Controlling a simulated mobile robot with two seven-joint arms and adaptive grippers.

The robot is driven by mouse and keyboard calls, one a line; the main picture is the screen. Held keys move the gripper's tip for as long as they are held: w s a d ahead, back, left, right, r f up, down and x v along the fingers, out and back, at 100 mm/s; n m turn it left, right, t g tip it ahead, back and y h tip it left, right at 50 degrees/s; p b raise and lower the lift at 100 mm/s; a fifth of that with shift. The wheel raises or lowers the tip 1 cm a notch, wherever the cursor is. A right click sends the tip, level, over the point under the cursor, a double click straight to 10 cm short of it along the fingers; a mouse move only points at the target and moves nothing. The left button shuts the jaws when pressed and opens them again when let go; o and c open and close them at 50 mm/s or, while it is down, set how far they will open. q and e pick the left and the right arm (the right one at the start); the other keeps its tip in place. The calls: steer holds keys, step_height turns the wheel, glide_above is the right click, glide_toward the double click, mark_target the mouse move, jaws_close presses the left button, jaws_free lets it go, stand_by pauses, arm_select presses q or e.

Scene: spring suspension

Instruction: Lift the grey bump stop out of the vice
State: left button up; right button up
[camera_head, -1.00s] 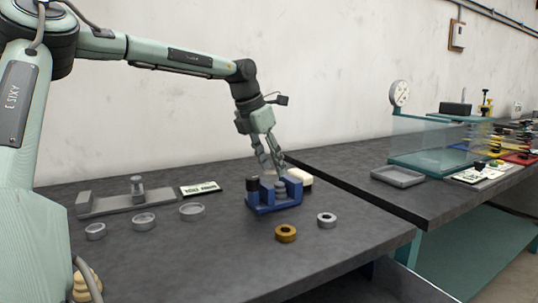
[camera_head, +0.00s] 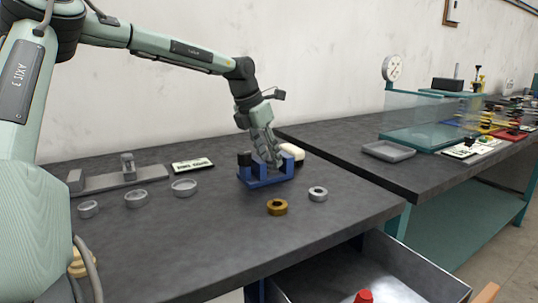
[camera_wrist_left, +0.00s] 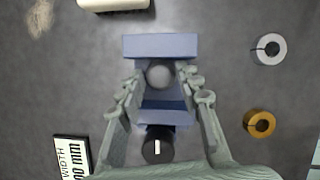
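The blue vice (camera_head: 266,181) stands on the dark bench, and it also shows in the left wrist view (camera_wrist_left: 160,45). The grey bump stop (camera_wrist_left: 159,76) sits between its jaws, seen from above as a round grey top. In the head view it is mostly hidden behind my fingers. My left gripper (camera_head: 271,163) points down into the vice. In the left wrist view its fingers (camera_wrist_left: 160,82) are open, one on each side of the bump stop, with gaps visible. The vice's black knob (camera_wrist_left: 157,150) lies between the fingers' bases. My right gripper is not in view.
A brass ring (camera_head: 277,207) and a grey ring (camera_head: 318,194) lie right of the vice. Several grey round trays and a grey fixture (camera_head: 127,177) are at left. An open drawer (camera_head: 375,270) is below the bench.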

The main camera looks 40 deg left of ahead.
mark_target(268, 158)
arm_select(q)
steer(key=c, duration=0.6)
steer(key=shift+s+a, duration=0.1)
steer(key=shift+s, duration=0.1)
steer(key=shift+r, duration=0.1)
steer(key=shift+r+p, duration=1.4)
steer(key=shift+r, duration=2)
